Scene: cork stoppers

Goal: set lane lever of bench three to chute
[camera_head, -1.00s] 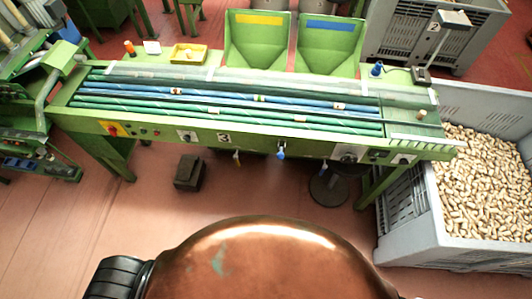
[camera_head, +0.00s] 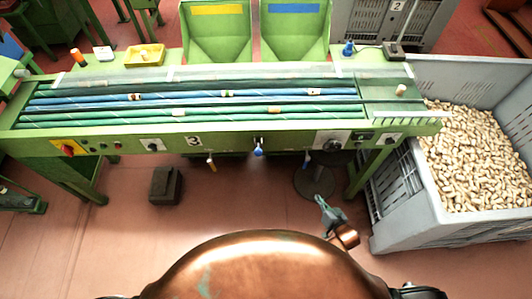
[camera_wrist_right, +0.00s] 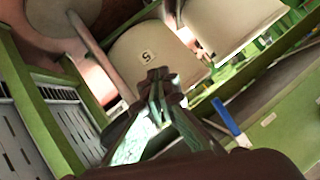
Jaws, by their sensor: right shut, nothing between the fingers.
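Bench three (camera_head: 100,142) is the long green bench with a "3" plate on its front panel. Short levers hang along its front edge: one with a yellowish tip (camera_head: 211,162), one with a blue handle (camera_head: 258,150) near the middle, and a dark one (camera_head: 307,159) further right. I cannot tell by label which is the lane lever. My right gripper (camera_head: 321,201) is shut and empty, in front of and below the bench, apart from the levers. In the right wrist view the shut fingertips (camera_wrist_right: 158,75) are left of a blue handle (camera_wrist_right: 226,116). My left gripper is out of view.
A grey crate of corks (camera_head: 480,160) stands at the right. A dark pedal box (camera_head: 166,186) and a round stool base (camera_head: 314,182) are on the floor. Two green chutes (camera_head: 217,35) rise behind the bench. Floor in front is clear.

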